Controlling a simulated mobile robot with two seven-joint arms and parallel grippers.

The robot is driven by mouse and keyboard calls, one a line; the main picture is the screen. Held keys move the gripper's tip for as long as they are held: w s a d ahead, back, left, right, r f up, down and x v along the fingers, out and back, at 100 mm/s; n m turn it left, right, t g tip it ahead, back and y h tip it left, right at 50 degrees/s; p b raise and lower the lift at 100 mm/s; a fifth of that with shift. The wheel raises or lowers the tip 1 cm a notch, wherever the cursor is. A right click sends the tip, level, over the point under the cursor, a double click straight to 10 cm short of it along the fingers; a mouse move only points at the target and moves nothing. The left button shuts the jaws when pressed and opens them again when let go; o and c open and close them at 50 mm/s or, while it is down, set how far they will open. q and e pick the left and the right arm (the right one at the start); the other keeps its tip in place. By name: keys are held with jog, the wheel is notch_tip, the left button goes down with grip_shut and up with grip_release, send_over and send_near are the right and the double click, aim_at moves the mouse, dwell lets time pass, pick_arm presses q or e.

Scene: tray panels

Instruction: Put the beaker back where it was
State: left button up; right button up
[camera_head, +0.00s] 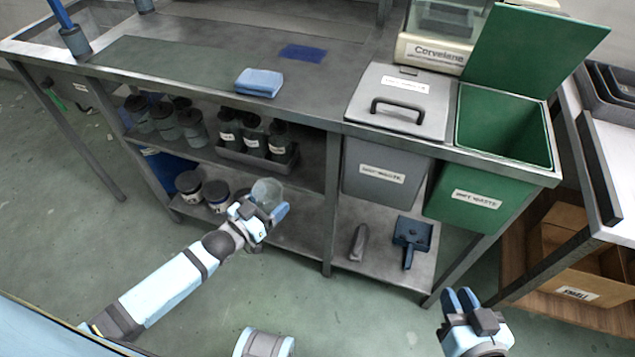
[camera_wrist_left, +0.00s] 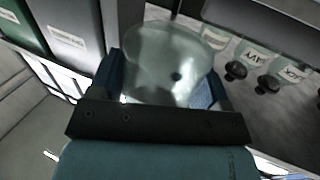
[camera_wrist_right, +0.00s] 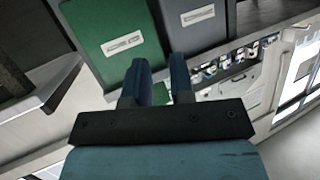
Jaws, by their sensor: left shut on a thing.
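The beaker (camera_head: 266,191) is clear, pale glass. My left gripper (camera_head: 265,213) is shut on it and holds it in front of the lower shelves, just right of the dark jars. In the left wrist view the beaker (camera_wrist_left: 168,62) stands between the two blue fingers (camera_wrist_left: 165,85), its wide mouth towards the top. I cannot tell whether its base touches a shelf. My right gripper (camera_head: 460,300) is empty at the lower right, in front of the bench. In the right wrist view its two fingers (camera_wrist_right: 160,82) stand apart with nothing between them.
Dark jars (camera_head: 188,184) stand on the bottom shelf left of the beaker. A tray of bottles (camera_head: 256,157) sits on the shelf above. A grey bin (camera_head: 385,172) and a green bin (camera_head: 480,200) hang to the right. A dustpan (camera_head: 410,236) lies below them. The bottom shelf (camera_head: 297,232) is bare right of the beaker.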

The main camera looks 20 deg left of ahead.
pick_arm(q)
jog(key=b+x, duration=0.3)
jog(key=x, duration=1)
jog(key=shift+a+f, duration=0.1)
jog(key=shift+f, duration=0.05)
jog(key=shift+x, duration=0.9)
jog(key=b+x, duration=0.1)
jog(key=x, duration=0.1)
jog(key=shift+w, duration=0.3)
jog(key=shift+w+d+f+b, duration=0.15)
jog(key=shift+f+b, duration=0.15)
jog(key=shift+f, duration=0.1)
jog(key=shift+w+d+f+b, duration=0.15)
jog(key=shift+f+b, duration=0.1)
jog(key=shift+f, duration=0.15)
jog(key=shift+s+r, duration=0.1)
jog(key=shift+r, duration=0.05)
jog(key=shift+f, duration=0.2)
jog(key=o, duration=0.7)
pick_arm(e)
jog(key=w+a+r+t+y, duration=0.1)
jog(key=a+r+t+y, duration=0.2)
jog(key=r, duration=0.6)
jog(key=shift+a+r+t+y, duration=0.15)
jog(key=shift+a+t+y, duration=0.15)
jog(key=shift+t, duration=0.4)
